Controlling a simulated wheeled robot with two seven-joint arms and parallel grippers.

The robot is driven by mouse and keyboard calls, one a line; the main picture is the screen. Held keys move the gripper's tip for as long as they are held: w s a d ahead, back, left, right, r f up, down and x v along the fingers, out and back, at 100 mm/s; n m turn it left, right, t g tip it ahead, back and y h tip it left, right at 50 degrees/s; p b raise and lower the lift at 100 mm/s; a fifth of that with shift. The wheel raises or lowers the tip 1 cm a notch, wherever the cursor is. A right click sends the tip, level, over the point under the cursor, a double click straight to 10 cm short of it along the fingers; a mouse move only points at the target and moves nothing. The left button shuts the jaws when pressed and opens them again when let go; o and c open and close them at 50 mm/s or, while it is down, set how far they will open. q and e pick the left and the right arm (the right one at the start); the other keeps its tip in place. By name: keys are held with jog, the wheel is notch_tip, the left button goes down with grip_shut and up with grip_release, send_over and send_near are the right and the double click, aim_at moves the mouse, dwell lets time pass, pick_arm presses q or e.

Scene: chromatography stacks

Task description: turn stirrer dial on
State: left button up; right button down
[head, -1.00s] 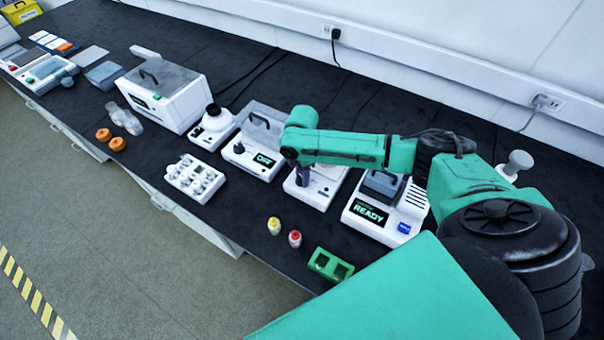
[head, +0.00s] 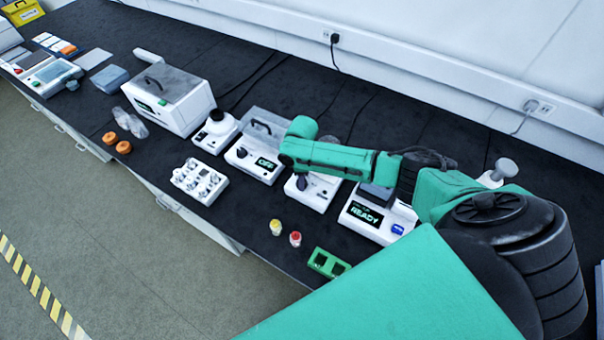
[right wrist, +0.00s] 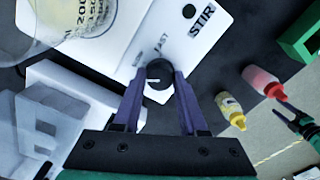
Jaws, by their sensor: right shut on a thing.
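The stirrer is a white box (head: 318,196) that stands on the dark bench, partly hidden by my right arm in the head view. In the right wrist view its white face (right wrist: 200,58) carries the words STIR and FAST. The black round dial (right wrist: 158,70) with a white pointer line is on that face. My right gripper (right wrist: 159,84) has its two purple fingers on either side of the dial and is shut on it. A glass beaker with volume marks (right wrist: 85,18) is at the upper left of the wrist view.
A device reading OFF (head: 258,160) stands left of the stirrer, and one reading READY (head: 372,218) stands right. A yellow-capped vial (head: 276,227), a red vial (head: 295,239) and a green rack (head: 328,263) are in front. A white vial tray (head: 200,182) is farther left.

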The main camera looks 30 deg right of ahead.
jog(key=m+p, duration=0.2)
jog(key=m, duration=0.1)
jog(key=shift+r+m, duration=0.25)
jog(key=shift+m, duration=0.05)
jog(key=shift+w+f+m+p, duration=0.1)
jog(key=shift+m+p, duration=0.55)
jog(key=shift+m, duration=0.55)
jog(key=shift+c, duration=2.2)
grip_release()
